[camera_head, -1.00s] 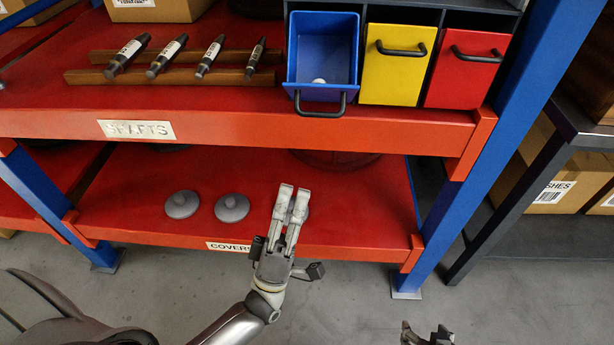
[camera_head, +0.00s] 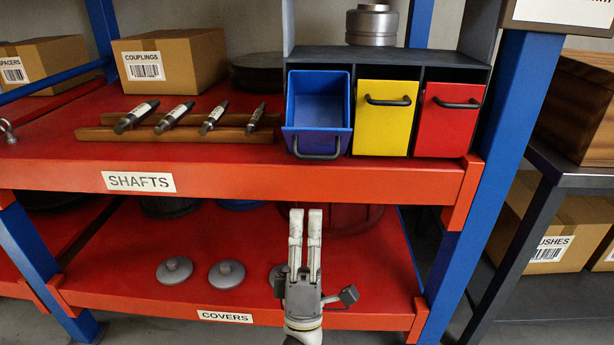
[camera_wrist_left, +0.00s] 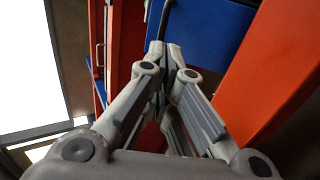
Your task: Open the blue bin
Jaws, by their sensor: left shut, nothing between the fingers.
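The blue bin (camera_head: 318,98) sits in the left slot of a dark bin rack (camera_head: 440,72). It is tilted out at the top, so part of its inside shows, and its dark handle (camera_head: 317,153) is at the low front. My left gripper (camera_head: 306,212) is shut and empty, pointing up, below the bin and in front of the lower shelf. It is apart from the handle in the head view. In the left wrist view, the fingertips (camera_wrist_left: 166,48) are together near a blue surface (camera_wrist_left: 215,30), probably the bin. My right gripper is out of view.
The yellow bin (camera_head: 383,125) and red bin (camera_head: 447,125) stand closed to the right. The red shelf beam (camera_head: 250,182) runs under the bins. Shafts on wooden rails (camera_head: 180,134) lie to the left. Grey covers (camera_head: 226,273) sit on the lower shelf. A blue post (camera_head: 500,150) stands right.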

